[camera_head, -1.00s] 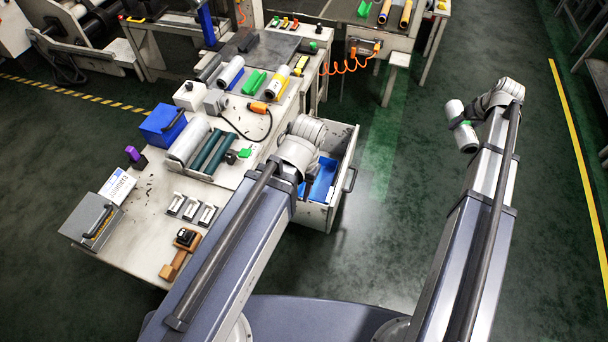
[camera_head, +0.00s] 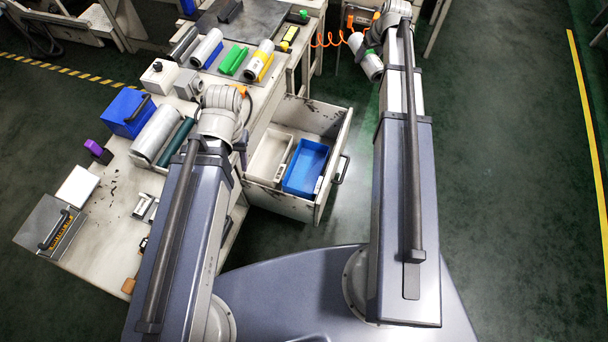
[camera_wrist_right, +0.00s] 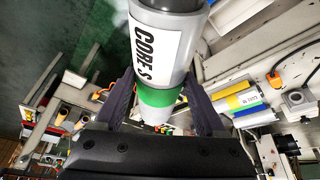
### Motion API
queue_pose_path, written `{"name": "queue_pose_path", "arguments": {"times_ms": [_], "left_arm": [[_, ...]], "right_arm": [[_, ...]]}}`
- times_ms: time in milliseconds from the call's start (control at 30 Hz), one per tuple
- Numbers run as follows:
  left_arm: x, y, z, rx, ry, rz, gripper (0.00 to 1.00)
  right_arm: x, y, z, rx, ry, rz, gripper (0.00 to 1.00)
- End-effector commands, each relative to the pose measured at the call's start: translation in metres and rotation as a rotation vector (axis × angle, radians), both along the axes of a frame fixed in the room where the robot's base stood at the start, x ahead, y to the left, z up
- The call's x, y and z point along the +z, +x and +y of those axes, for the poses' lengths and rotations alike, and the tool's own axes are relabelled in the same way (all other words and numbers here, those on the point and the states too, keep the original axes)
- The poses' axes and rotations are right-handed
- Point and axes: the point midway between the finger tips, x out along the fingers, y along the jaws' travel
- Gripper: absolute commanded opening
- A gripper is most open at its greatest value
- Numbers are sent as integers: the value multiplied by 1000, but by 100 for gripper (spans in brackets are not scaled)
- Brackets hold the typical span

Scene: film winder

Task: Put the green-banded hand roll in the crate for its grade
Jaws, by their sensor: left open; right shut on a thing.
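The green-banded hand roll (camera_head: 369,66) hangs clear of the surfaces near the top centre, right of the bench. My right gripper (camera_head: 374,50) is shut on it. In the right wrist view, the roll (camera_wrist_right: 165,60) is grey and white with a green band and a label reading "CORE S", between the two fingers. Two crates sit in an open drawer: a white one (camera_head: 257,158) and a blue one (camera_head: 318,180), below and left of the roll. Their grade labels are not readable. My left gripper (camera_head: 240,146) is open, mostly hidden behind its wrist beside the drawer.
The drawer (camera_head: 294,209) stands out from the bench (camera_head: 125,205). On the bench are a blue box (camera_head: 125,108), a large roll (camera_head: 157,133) and a yellow-banded roll (camera_head: 260,60). An orange coiled hose (camera_head: 329,38) hangs at top. The floor at right is clear.

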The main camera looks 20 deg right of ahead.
Motion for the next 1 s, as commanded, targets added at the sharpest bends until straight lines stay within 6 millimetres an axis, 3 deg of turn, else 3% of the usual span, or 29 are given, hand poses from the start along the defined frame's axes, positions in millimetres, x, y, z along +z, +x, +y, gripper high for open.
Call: {"name": "queue_pose_path", "arguments": {"times_ms": [33, 100, 1000], "left_arm": [[-35, 0, 0, 0, 0, -1, 50], [-58, 0, 0, 0, 0, -1, 50], [-339, 2, 0, -2, 2, -5, 50]], "right_arm": [[-36, 0, 10, -5, 0, 2, 0], [-58, 1, 20, -18, 1, 5, 0], [-339, -3, 146, -182, -2, 9, 0]]}}
